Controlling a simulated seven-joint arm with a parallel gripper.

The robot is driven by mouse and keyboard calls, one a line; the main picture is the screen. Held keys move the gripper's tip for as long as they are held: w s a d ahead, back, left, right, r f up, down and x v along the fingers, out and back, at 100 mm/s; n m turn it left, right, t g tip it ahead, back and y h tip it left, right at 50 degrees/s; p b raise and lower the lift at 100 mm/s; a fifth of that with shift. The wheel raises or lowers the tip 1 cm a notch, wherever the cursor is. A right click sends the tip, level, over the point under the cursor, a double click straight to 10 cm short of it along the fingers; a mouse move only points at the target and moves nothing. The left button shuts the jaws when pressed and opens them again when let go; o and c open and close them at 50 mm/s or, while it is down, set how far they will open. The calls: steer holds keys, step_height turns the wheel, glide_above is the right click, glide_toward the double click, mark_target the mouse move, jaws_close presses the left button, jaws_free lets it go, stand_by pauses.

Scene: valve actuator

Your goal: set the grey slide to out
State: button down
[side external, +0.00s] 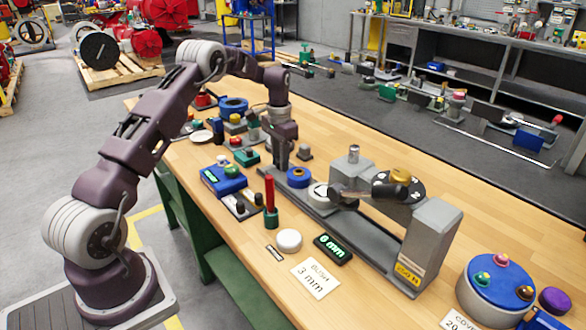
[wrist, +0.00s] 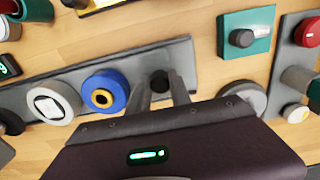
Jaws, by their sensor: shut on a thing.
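A long grey base (wrist: 180,57) runs across the wrist view, and it also shows in the side view (side external: 320,212). A small dark knob (wrist: 160,78) stands near one end of this base. My gripper (wrist: 160,92) has a finger on each side of the knob and is shut on it. In the side view my gripper (side external: 281,167) points down at the far-left end of the base, and the knob is hidden there. I cannot tell whether the knob belongs to the grey slide, and I see no mark for "out".
A blue ring (side external: 298,177) and a pale round part (side external: 319,195) sit on the base beside my gripper. A grey block with an arm (side external: 430,240) stands at the near end. A blue box (side external: 222,181) and a red-handled tool (side external: 270,195) stand to the left.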

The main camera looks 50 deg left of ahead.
steer(key=shift+a+r, duration=0.1)
steer(key=shift+a, duration=1.3)
steer(key=c, duration=1.2)
jaws_free()
steer(key=shift+o, duration=0.2)
steer(key=shift+d, duration=0.1)
step_height(320, 180, up, 7)
